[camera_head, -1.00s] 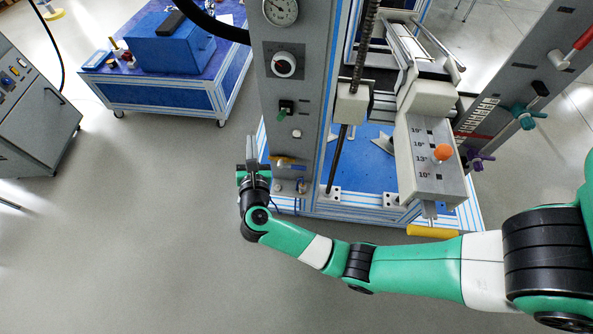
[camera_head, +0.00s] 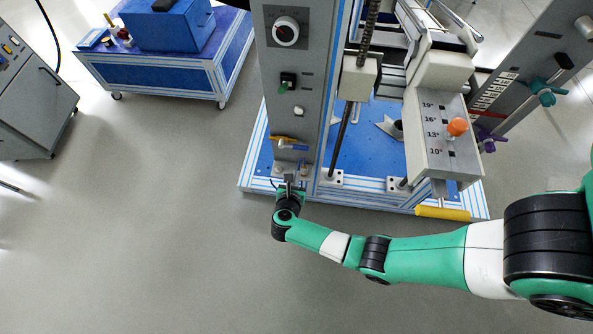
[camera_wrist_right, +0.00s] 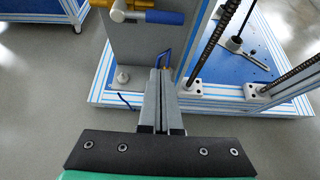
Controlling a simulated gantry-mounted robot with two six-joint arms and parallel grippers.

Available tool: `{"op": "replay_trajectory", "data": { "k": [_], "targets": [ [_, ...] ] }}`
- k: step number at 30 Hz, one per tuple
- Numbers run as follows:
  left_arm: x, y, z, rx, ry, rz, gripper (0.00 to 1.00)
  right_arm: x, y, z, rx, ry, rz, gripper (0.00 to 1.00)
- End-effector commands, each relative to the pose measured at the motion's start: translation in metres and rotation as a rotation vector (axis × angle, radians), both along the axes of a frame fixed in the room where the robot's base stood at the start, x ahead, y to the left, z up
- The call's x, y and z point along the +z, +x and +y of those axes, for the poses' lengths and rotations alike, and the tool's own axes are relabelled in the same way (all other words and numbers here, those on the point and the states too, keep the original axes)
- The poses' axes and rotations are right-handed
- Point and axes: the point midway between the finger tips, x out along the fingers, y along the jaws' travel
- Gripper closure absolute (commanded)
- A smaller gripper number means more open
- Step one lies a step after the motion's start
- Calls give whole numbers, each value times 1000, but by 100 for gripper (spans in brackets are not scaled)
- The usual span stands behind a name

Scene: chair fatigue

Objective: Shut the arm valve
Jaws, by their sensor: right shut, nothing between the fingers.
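The grey panel (camera_head: 292,95) of the test rig carries a valve with a brass-coloured body and a blue lever (camera_head: 294,147) near its lower end. In the right wrist view this blue lever (camera_wrist_right: 164,17) lies roughly level, beside a silver and yellow fitting. A smaller bent blue part (camera_wrist_right: 166,57) shows lower down, just beyond the fingertips. I cannot tell which of these is the arm valve. My right gripper (camera_head: 289,180) is in front of the panel's foot, below the lever. Its fingers (camera_wrist_right: 161,82) are shut and empty. My left gripper is out of view.
An orange knob (camera_head: 457,127) sits on a marked grey box at the right, with a yellow handle (camera_head: 442,213) below. The rig's blue base (camera_head: 252,165) has a metal rim close to my gripper. Open grey floor (camera_head: 130,240) lies to the left.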

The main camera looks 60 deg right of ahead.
Motion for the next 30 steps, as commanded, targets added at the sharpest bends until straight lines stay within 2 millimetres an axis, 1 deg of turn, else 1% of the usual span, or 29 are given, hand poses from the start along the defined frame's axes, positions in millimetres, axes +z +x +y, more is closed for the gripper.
{"op": "replay_trajectory", "data": {
  "k": [1, 11, 13, 15, 18, 22, 30],
  "targets": [
    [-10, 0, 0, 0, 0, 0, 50, -10, 2, -8, -4, 0, 0, 100],
    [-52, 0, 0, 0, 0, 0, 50, -48, 21, -68, -4, -1, 0, 100],
    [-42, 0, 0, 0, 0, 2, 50, -29, 23, -71, -1, -3, -5, 100],
    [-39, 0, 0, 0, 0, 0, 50, -18, 23, -72, 0, -1, -4, 100],
    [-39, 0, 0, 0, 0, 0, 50, -8, 24, -74, 1, -1, -3, 100],
    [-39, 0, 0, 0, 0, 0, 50, -2, 24, -75, 1, -1, -1, 100],
    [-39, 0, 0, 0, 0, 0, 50, -2, 24, -75, 1, -1, 0, 100]
  ]
}}
